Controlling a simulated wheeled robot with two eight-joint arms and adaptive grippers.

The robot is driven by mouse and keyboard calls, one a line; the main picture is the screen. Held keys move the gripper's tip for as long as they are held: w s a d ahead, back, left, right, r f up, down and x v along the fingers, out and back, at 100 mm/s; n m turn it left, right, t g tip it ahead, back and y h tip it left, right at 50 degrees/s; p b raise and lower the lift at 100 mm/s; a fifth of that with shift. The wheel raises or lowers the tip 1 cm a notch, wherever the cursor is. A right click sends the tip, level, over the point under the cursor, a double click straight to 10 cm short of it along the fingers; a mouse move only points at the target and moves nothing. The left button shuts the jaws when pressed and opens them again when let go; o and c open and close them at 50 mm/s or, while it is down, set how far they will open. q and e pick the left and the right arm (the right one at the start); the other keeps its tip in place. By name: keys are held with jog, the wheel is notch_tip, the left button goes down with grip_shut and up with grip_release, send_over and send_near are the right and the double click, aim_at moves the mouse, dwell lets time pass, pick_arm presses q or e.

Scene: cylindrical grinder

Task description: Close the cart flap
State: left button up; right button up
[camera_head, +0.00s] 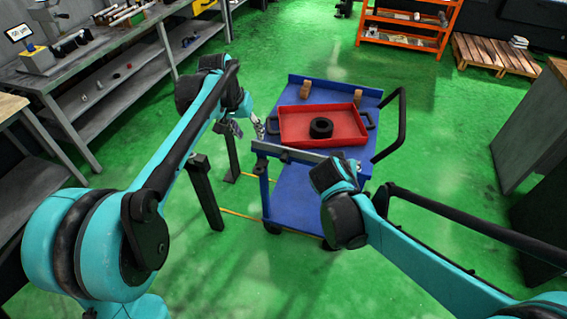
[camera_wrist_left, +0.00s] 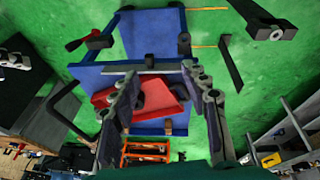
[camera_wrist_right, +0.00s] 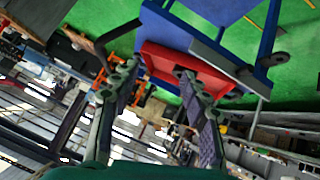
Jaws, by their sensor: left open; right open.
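The blue cart (camera_head: 340,95) stands ahead of me. A long grey strip (camera_head: 290,152), which looks like the cart flap, runs along its near edge; it also shows in the left wrist view (camera_wrist_left: 150,66). How far it is tilted I cannot tell. My left gripper (camera_head: 258,126) is open and empty by the cart's left near corner, close to the strip's left end. My right gripper (camera_wrist_right: 157,70) is open and empty in the right wrist view, with the cart beyond its fingers. In the head view its fingers are hidden behind my right wrist.
A red tray (camera_head: 295,124) holding a black ring (camera_head: 321,128) sits on the cart, with wooden blocks behind it. The cart's black handle (camera_head: 402,125) is at the right. Dark posts (camera_head: 205,190) stand left of the cart. Grey workbenches (camera_head: 110,45) line the left.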

jog(key=w+a+f+t+h+b, duration=0.1)
jog(key=w+a+f+t, duration=0.1)
jog(key=w+a+f, duration=0.35)
pick_arm(q)
jog(key=s+a+f+n+t+y+b, duration=0.15)
jog(key=s+a, duration=0.25)
jog(key=s, duration=1.1)
pick_arm(e)
jog(key=t+h+b, duration=0.1)
jog(key=t+b, duration=0.2)
jog(key=t, duration=0.3)
send_near(283, 161)
jog(key=x, duration=0.3)
jog(key=b+x, duration=0.1)
jog(key=x, duration=0.7)
jog(key=shift+b, duration=0.4)
pick_arm(q)
jog(key=s+a+f+t, duration=0.2)
jog(key=s+a+f, duration=0.1)
jog(key=s+f, duration=0.9)
jog(key=shift+s+a+f+t, duration=0.3)
jog(key=shift+s+a+t, duration=0.05)
jog(key=shift+s, duration=0.45)
jog(key=shift+n+y, duration=0.25)
